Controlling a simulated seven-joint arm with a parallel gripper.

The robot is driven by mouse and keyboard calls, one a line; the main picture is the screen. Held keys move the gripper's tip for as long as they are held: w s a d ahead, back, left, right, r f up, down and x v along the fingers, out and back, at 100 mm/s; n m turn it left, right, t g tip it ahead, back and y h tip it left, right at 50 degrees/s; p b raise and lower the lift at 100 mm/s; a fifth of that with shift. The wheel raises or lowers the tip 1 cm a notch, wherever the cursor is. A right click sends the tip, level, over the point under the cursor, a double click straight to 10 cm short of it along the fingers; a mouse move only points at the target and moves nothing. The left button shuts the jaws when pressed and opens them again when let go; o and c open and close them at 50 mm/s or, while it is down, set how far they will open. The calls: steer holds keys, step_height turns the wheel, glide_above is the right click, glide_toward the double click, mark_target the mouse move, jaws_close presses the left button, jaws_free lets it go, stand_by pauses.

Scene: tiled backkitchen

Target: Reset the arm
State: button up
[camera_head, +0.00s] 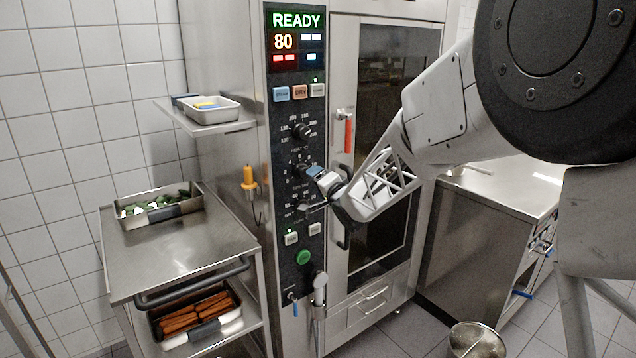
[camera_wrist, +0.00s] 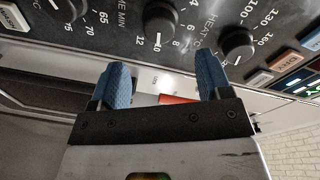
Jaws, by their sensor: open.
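My gripper (camera_head: 322,177) is in front of the oven's control panel, close to the middle knob, in the head view. In the wrist view my gripper (camera_wrist: 160,82) shows two blue fingertips spread apart with nothing between them. The time knob (camera_wrist: 160,24) stands just beyond the fingertips, and the heat knob (camera_wrist: 237,45) is beside it. I cannot tell from these views whether a fingertip touches the panel. My arm (camera_head: 440,105) reaches in from the upper right.
The oven (camera_head: 222,60) display (camera_head: 297,38) reads READY and 80. A red-handled latch (camera_head: 348,135) and door handle are close to my arm. A steel cart (camera_head: 170,260) with trays stands left. A counter (camera_head: 500,185) stands right, and a steel bin (camera_head: 478,340) is on the floor.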

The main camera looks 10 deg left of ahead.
steer(key=shift+d, duration=0.1)
steer(key=s+d+r+n+g+h, duration=0.15)
steer(key=s+d+h, duration=0.35)
steer(key=s+d, duration=0.6)
steer(key=s+d+r+g+h, duration=0.2)
steer(key=s+d+h, duration=0.3)
steer(key=s+d, duration=0.6)
steer(key=s+d+f+n+g, duration=0.1)
steer(key=s+d+g, duration=0.1)
steer(key=s, duration=0.7)
steer(key=s+d+f+n+g, duration=0.1)
steer(key=s+d+f+g, duration=0.1)
steer(key=s, duration=0.8)
steer(key=s+d+f+n+g+h, duration=0.1)
steer(key=s+d+g, duration=0.2)
steer(key=s, duration=0.6)
steer(key=d, duration=0.2)
steer(key=shift+s+d+f, duration=0.3)
steer(key=shift+s+d, duration=0.1)
steer(key=shift+n+g, duration=0.25)
